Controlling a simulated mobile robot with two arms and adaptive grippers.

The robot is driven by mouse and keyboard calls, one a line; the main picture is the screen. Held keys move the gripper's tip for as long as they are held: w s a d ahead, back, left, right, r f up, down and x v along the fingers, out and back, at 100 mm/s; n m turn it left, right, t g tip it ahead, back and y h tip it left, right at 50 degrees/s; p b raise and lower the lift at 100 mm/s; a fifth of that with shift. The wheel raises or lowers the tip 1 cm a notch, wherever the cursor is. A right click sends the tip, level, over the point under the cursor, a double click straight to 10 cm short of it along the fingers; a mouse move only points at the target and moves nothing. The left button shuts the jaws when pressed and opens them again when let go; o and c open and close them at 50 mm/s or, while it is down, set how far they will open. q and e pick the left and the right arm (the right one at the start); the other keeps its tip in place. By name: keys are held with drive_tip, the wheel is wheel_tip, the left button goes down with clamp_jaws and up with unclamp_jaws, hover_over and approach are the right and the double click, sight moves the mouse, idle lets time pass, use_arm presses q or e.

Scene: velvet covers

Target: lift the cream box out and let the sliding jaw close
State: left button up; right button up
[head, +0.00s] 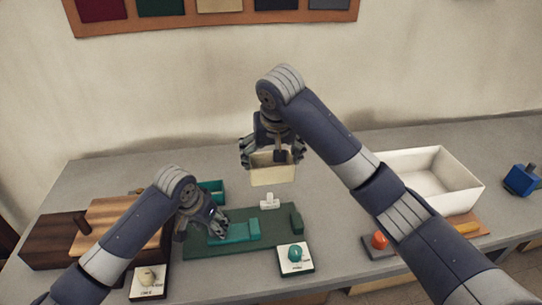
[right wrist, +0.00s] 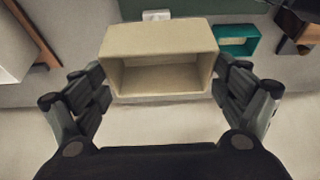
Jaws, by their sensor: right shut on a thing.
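The cream box (head: 272,174) is open on one side and hangs in the air above the back of the table. My right gripper (head: 273,158) is shut on it, and in the right wrist view the box (right wrist: 160,42) sits between the two fingers (right wrist: 160,88). The green base (head: 265,229) lies on the table below, with a teal sliding jaw (head: 238,230) and a dark green end block (head: 296,221). My left gripper (head: 207,224) is at the left part of the teal jaw. Its fingertips are too small to tell open from shut.
A white bin (head: 425,178) stands at the right. A teal open box (head: 211,191) and a small white piece (head: 270,201) are behind the base. Labelled stands (head: 295,261) are in front. A wooden box (head: 120,225) is at the left.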

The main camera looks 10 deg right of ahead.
use_arm(q)
drive_tip(key=shift+r+p, duration=4.45)
drive_tip(key=shift+p, duration=0.35)
drive_tip(key=shift+f, duration=0.15)
